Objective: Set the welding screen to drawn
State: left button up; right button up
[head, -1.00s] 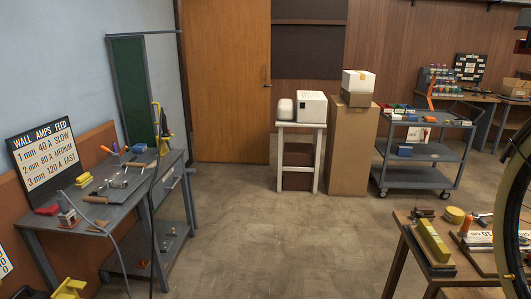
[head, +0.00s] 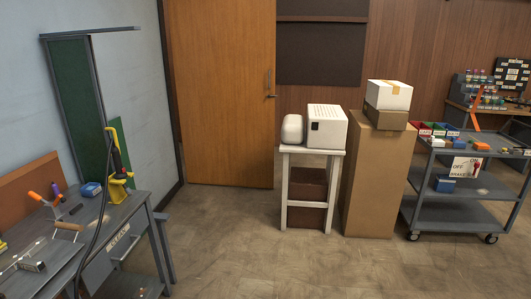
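The welding screen (head: 77,118) stands against the pale blue wall at the left in the head view. It is a dark green panel in a grey frame under a grey top rail (head: 92,32) that reaches further right. The green is bunched at the left part of the rail, and bare wall shows under the rail's right end. A smaller strip of green (head: 122,135) shows low beside the frame's right post. The workbench and a yellow-and-black torch (head: 117,165) hide its lower part. Neither of my grippers is in view.
The grey workbench (head: 130,208) with pliers and small tools stands in front of the screen. A wooden door (head: 222,100) is right of it. A white stool (head: 310,155), cardboard boxes (head: 370,180) and a grey trolley (head: 455,207) stand further right. The middle floor is clear.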

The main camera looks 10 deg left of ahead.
aim_at(71, 60)
jog(key=i+u, duration=0.15)
jog(key=i, duration=0.35)
jog(key=i+l+u, duration=0.1)
jog(key=i, duration=0.35)
jog(key=i+l+u, duration=0.15)
jog(key=i, duration=0.35)
jog(key=i+l+u, duration=0.1)
jog(key=i, duration=0.35)
jog(key=l, duration=0.1)
